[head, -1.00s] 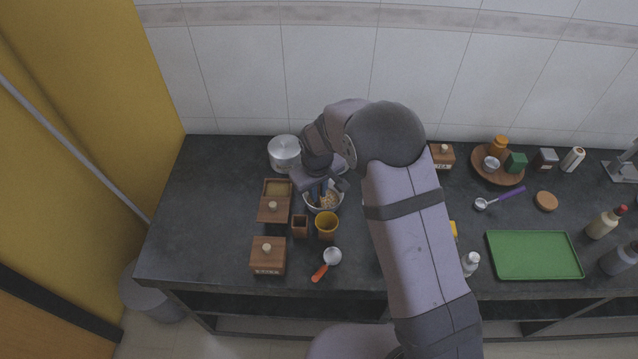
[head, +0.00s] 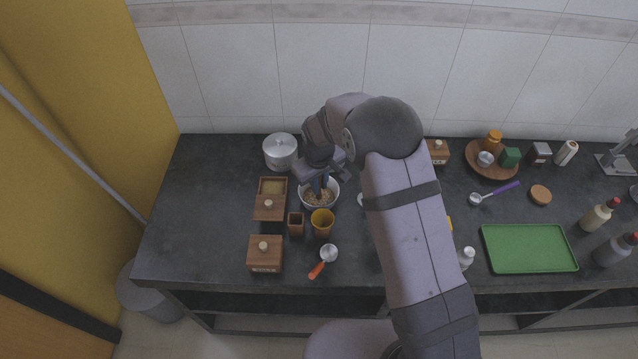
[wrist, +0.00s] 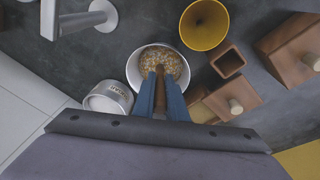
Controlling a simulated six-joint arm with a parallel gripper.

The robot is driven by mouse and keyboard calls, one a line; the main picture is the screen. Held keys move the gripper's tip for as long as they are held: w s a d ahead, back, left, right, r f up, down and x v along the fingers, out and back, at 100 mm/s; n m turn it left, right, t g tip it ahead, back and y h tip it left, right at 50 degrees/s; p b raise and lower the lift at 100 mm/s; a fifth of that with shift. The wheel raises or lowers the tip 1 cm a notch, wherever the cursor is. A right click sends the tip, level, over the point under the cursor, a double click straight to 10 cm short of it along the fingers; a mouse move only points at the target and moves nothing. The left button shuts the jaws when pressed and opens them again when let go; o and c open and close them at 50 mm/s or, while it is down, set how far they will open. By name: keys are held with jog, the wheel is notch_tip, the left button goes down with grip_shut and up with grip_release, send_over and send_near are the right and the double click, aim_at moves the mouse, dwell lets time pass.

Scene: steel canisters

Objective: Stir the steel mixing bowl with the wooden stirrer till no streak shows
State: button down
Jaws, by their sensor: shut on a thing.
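The steel mixing bowl (head: 334,205) stands on the dark counter, and it also shows in the wrist view (wrist: 134,70). It holds a mottled tan and grey-white mix (wrist: 162,62), so the contents look uneven in colour. My gripper (wrist: 160,88) is shut on the wooden stirrer (wrist: 159,76), a brown stick between the two blue fingers. The stirrer points down into the bowl; its lower end is at the mix. In the head view my gripper (head: 322,185) is over the bowl and hides part of its rim.
A lidded steel pot (head: 281,152) stands behind left of the bowl. A yellow cup (head: 322,222), a small wooden box (head: 296,224) and an open wooden box (head: 270,205) stand close in front and left. An orange-handled scoop (head: 322,263) lies near the front edge. A green tray (head: 530,250) is right.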

jog(key=shift+r+p, duration=2.6)
jog(key=shift+r, duration=1.25)
